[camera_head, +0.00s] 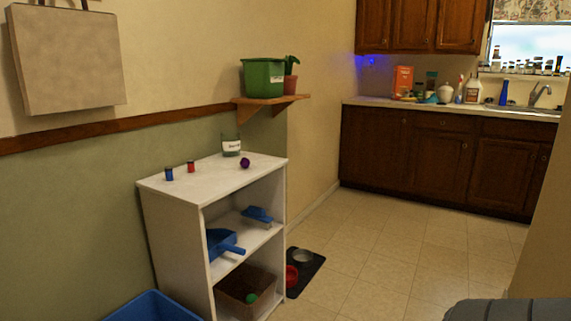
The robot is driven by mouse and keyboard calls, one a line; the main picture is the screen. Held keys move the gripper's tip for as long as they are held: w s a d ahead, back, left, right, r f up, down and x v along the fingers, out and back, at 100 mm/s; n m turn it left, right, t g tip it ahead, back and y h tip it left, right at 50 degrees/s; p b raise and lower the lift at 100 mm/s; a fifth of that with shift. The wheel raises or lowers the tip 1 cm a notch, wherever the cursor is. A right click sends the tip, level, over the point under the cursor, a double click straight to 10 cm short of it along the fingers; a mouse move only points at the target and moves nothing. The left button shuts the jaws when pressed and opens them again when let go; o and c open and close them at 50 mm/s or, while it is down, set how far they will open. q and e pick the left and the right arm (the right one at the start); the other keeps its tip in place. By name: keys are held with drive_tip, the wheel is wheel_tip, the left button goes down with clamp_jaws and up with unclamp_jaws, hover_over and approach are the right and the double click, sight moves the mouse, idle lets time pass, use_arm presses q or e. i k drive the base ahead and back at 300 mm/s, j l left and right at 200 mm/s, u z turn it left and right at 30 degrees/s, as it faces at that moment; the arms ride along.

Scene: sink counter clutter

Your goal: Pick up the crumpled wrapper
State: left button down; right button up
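A small purple, rounded, crumpled-looking thing (245,163) lies on the top of the white shelf unit (205,180), near its right side. It may be the crumpled wrapper, but it is too small to be sure. No other thing in view looks more like a wrapper. Neither of my grippers is in view.
On the same top stand a labelled glass jar (231,146), a blue spool (169,174) and a red spool (191,166). A blue dustpan (222,242) lies below. A blue bin (150,308) and a mat with bowls (308,275) flank the unit. Open floor lies rightward.

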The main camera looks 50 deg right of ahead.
sight(244, 163)
drive_tip(key=z, duration=1.3)
drive_tip(key=i+l+u, duration=0.1)
drive_tip(key=i+l, duration=0.25)
drive_tip(key=l, duration=0.3)
drive_tip(key=i+l+u, duration=0.15)
drive_tip(key=l, duration=0.2)
